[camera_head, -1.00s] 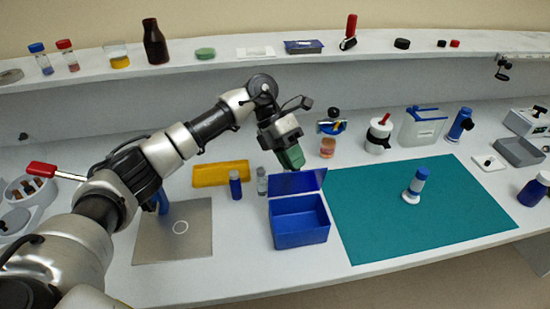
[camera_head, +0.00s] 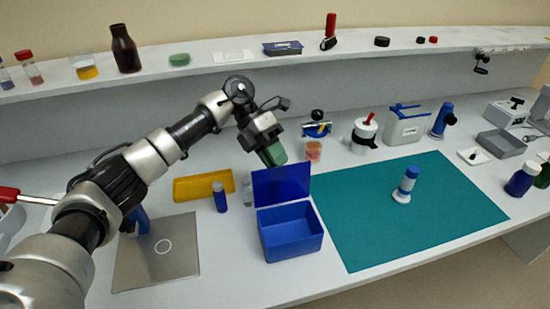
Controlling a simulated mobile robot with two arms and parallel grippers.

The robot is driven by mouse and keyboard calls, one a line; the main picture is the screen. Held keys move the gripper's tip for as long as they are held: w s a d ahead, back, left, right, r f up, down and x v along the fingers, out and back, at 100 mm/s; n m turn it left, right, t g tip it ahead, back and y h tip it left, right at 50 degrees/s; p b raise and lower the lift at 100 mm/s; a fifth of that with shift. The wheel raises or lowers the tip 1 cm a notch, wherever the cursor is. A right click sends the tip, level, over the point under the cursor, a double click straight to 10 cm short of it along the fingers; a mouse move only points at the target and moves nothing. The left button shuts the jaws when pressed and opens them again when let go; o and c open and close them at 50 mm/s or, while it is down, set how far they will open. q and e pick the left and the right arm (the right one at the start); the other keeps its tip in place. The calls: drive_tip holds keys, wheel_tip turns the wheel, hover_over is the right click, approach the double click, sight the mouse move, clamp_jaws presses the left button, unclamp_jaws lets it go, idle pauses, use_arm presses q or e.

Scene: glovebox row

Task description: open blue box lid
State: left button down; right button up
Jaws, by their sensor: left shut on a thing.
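The blue box (camera_head: 297,253) stands open on the bench, left of the teal mat. Its blue lid (camera_head: 282,187) stands up at the rear edge, leaning back a little. My left gripper (camera_head: 272,157), with green jaws, reaches down to the lid's top edge from behind and above. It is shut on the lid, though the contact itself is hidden. The inside of the box that shows is empty. My right gripper is not in view.
A teal mat (camera_head: 440,225) with a blue-and-white bottle (camera_head: 405,184) lies right of the box. A small blue bottle (camera_head: 220,197) and a yellow tray (camera_head: 190,189) are left of the lid. A metal plate (camera_head: 145,265) lies front left.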

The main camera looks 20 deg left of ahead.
use_arm(q)
drive_tip(key=shift+s+a+f, duration=0.15)
drive_tip(key=shift+s+f, duration=0.05)
drive_tip(key=shift+f, duration=0.9)
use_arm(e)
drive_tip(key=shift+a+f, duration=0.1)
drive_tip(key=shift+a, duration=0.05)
use_arm(q)
drive_tip(key=c, duration=1.5)
unclamp_jaws()
drive_tip(key=o, duration=0.5)
drive_tip(key=shift+w+a+f, duration=0.1)
drive_tip(key=shift+a, duration=0.1)
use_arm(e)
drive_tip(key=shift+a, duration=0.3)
use_arm(q)
drive_tip(key=shift+d, duration=0.15)
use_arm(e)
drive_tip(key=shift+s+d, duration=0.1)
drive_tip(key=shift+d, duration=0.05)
use_arm(q)
drive_tip(key=v, duration=0.2)
drive_tip(key=b+v, duration=0.1)
drive_tip(key=v, duration=0.5)
drive_tip(key=shift+d+r, duration=0.15)
drive_tip(key=shift+r, duration=0.25)
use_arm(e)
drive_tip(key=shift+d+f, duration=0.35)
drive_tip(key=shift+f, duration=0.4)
